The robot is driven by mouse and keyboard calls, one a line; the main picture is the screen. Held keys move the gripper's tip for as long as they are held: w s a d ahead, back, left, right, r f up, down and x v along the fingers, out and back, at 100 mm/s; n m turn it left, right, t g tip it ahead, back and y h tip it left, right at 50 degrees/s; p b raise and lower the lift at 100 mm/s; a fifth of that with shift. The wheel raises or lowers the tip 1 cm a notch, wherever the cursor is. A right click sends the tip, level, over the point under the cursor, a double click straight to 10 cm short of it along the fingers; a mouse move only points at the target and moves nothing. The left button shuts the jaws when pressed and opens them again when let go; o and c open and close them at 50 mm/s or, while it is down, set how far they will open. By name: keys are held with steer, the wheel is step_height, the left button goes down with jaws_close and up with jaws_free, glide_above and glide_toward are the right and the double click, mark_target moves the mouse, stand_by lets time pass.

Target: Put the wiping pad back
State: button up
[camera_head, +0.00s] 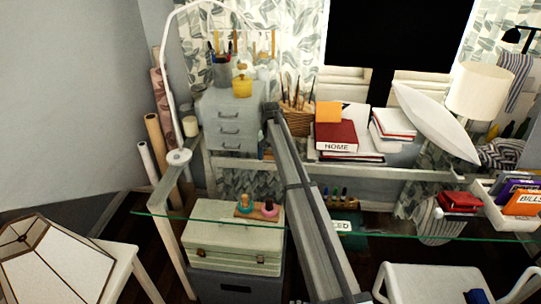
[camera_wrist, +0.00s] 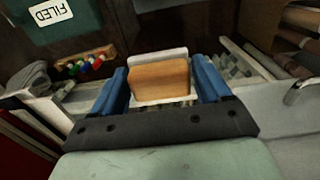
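In the wrist view, an orange-brown block with white edging, which looks like the wiping pad (camera_wrist: 160,77), sits between the two blue fingers of my gripper (camera_wrist: 163,85). The fingers lie close against its left and right sides, and it looks held. Whether the white edging is part of the pad or something behind it is hard to tell. In the head view, my arm crosses the middle of the scene, and I cannot make out the gripper or the pad there.
A glass desk edge (camera_head: 400,234) crosses the front. Grey drawers (camera_head: 233,120), a red HOME book (camera_head: 336,136) and a pale green case (camera_head: 236,238) stand around my arm. A white lamp (camera_head: 482,90) is at right. A FILED box (camera_wrist: 75,25) and coloured markers (camera_wrist: 85,65) show in the wrist view.

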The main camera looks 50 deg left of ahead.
mark_target(271, 153)
steer(key=shift+o, duration=1.4)
step_height(271, 153, up, 12)
steer(key=shift+r, duration=0.15)
